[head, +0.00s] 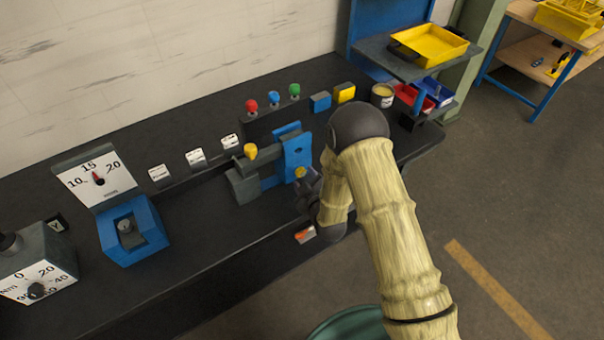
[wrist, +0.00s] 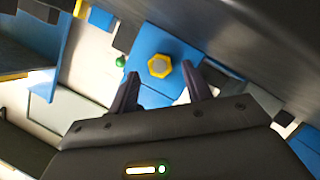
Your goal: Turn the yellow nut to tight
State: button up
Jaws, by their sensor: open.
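The yellow nut (head: 300,172) sits on the front of a blue block (head: 297,150) on the dark bench. In the wrist view the nut (wrist: 159,66) is a yellow hexagon with a grey centre on a blue face (wrist: 150,42). My gripper (head: 306,184) is close to the nut in the head view, partly hidden by my own arm. In the wrist view my gripper (wrist: 160,78) is open, with a dark finger on each side of the nut's line and nothing between them. I cannot tell whether the fingertips reach the nut's depth.
A yellow-knobbed lever (head: 250,151) stands just left of the blue block. Red (head: 251,105), blue (head: 274,97) and green (head: 294,90) knobs stand behind it. A dial gauge (head: 98,182) and a blue device (head: 132,230) are further left.

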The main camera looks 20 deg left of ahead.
jog(key=shift+x, duration=1.05)
jog(key=c, duration=1)
